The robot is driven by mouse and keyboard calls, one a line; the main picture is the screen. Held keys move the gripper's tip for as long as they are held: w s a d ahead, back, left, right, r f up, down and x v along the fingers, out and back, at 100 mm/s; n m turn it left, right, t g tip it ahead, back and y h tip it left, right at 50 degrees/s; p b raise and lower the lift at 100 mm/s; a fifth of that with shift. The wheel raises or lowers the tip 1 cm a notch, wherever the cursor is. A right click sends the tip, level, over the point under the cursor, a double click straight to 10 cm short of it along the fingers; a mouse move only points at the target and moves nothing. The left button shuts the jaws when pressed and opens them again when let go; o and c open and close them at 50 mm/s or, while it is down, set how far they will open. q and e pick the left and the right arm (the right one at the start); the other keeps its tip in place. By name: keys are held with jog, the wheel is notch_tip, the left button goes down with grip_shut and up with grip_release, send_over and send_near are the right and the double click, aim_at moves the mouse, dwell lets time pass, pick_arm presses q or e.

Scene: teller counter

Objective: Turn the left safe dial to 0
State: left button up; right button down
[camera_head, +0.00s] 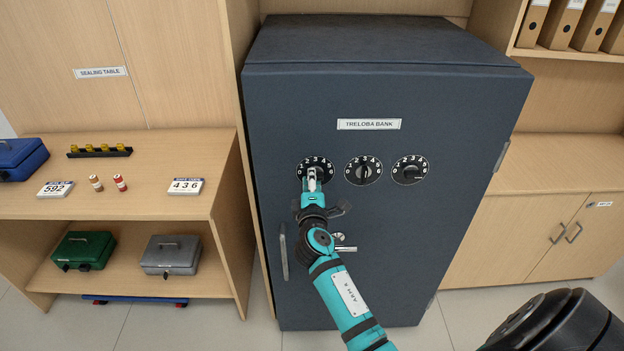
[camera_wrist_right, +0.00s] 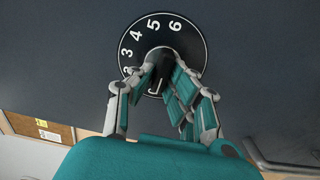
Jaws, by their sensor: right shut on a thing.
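The dark blue-grey safe (camera_head: 390,100) stands upright with a row of three black dials with white numbers. My right gripper (camera_head: 313,181) is at the left dial (camera_head: 315,163) and covers its lower part. In the right wrist view the fingers (camera_wrist_right: 163,82) are shut on the knob of the left dial (camera_wrist_right: 178,29), whose upper digits show; the knob's pointer is mostly hidden. The middle dial (camera_head: 363,170) and the right dial (camera_head: 410,170) are untouched. My left gripper is not in view.
A safe handle (camera_head: 283,252) is at the door's lower left; a small lever (camera_head: 345,249) is beside my right arm. At left, the sealing table (camera_head: 110,205) holds number cards, stamps and a blue box; green and grey boxes sit below. A cabinet (camera_head: 540,230) stands at right.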

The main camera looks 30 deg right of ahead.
jog(key=shift+r, duration=0.1)
jog(key=c, duration=1.3)
grip_release()
jog(key=v, duration=1.2)
